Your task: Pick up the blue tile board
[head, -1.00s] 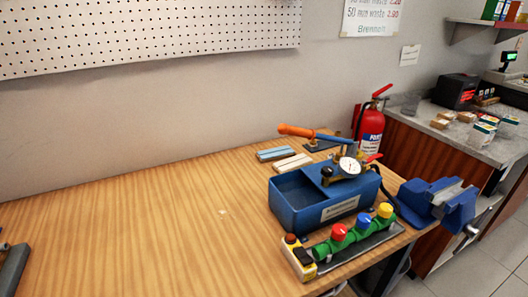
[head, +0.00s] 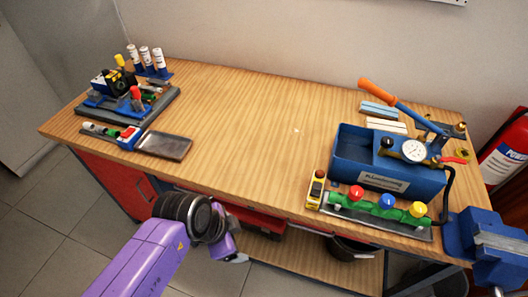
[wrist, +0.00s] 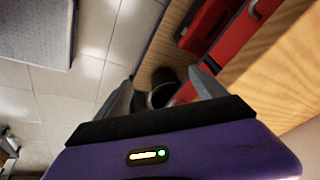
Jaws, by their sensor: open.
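The blue tile board (head: 378,110) is a flat light-blue piece lying at the back right of the wooden workbench (head: 240,130) in the head view. A similar cream-white board (head: 386,126) lies just in front of it, close by. My gripper (head: 240,258) is low at the bench's front edge, far from the blue board and empty. In the wrist view my gripper (wrist: 163,92) has its two fingers spread apart, pointing at the floor and the bench's underside. The blue board is not in the wrist view.
A blue pump box (head: 350,154) with a gauge and orange-handled lever stands in front and right of the boards. A green valve manifold (head: 375,208) and a blue vise (head: 490,240) are at the front right. A tool tray (head: 125,108) is at left. The bench middle is clear.

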